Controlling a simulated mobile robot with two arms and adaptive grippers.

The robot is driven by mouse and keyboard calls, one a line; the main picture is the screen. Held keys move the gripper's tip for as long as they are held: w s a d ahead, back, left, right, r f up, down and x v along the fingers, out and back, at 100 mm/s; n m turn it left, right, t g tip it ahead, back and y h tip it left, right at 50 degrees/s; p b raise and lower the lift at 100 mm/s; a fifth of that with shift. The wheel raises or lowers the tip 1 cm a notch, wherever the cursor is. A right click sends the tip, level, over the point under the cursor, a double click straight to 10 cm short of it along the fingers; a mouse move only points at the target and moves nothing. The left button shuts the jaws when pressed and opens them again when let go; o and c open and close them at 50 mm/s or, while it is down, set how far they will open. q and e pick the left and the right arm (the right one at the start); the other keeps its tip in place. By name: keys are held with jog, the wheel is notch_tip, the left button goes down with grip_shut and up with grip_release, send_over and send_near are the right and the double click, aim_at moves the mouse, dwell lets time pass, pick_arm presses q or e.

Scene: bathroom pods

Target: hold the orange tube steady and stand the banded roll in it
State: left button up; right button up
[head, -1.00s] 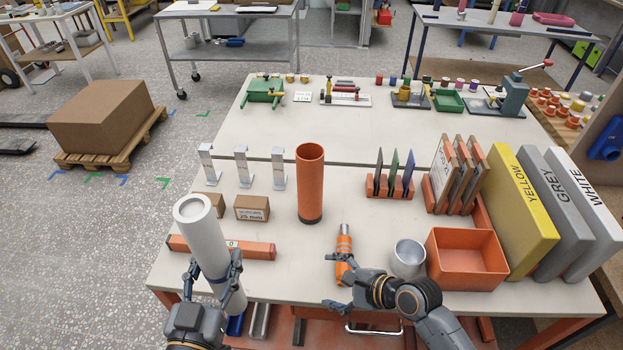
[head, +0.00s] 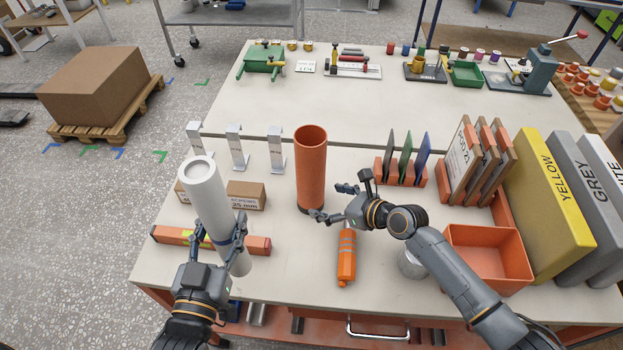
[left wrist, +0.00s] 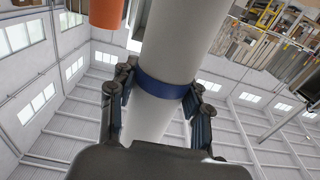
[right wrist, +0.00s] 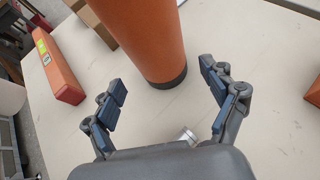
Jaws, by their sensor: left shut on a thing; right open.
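The orange tube (head: 311,170) stands upright and open-topped on the table, with a dark band at its foot. My right gripper (head: 328,202) is open at the tube's lower right side. In the right wrist view the tube (right wrist: 148,35) stands just ahead of the spread fingers (right wrist: 160,98), apart from them. The white banded roll (head: 206,195) is held nearly upright, slightly tilted, left of the tube. My left gripper (head: 222,240) is shut on it at its blue band, which shows in the left wrist view (left wrist: 163,88). The roll's lower end is partly hidden behind the gripper.
An orange bottle-shaped tool (head: 346,258) lies in front of the tube. A grey cup (head: 410,265) is partly hidden under my right arm. An orange bin (head: 490,255) stands at right. Small cartons (head: 246,195), an orange bar (head: 257,245) and a slotted rack (head: 385,178) are nearby.

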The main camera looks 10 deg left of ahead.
aim_at(321, 199)
pick_arm(q)
notch_tip(321, 199, down, 2)
jog(key=shift+w+f+b, duration=0.1)
jog(key=shift+b, duration=0.45)
pick_arm(e)
jog(key=x, duration=0.4)
pick_arm(q)
jog(key=shift+f, duration=0.15)
pick_arm(e)
jog(key=shift+w+a+f, duration=0.25)
jog(key=shift+w+a, duration=0.1)
jog(key=shift+a, duration=0.1)
jog(key=shift+w+a+f, duration=0.15)
jog(key=shift+w+a, duration=0.05)
jog(key=shift+c, duration=0.7)
jog(key=c, duration=0.9)
pick_arm(q)
jog(key=shift+a, duration=0.1)
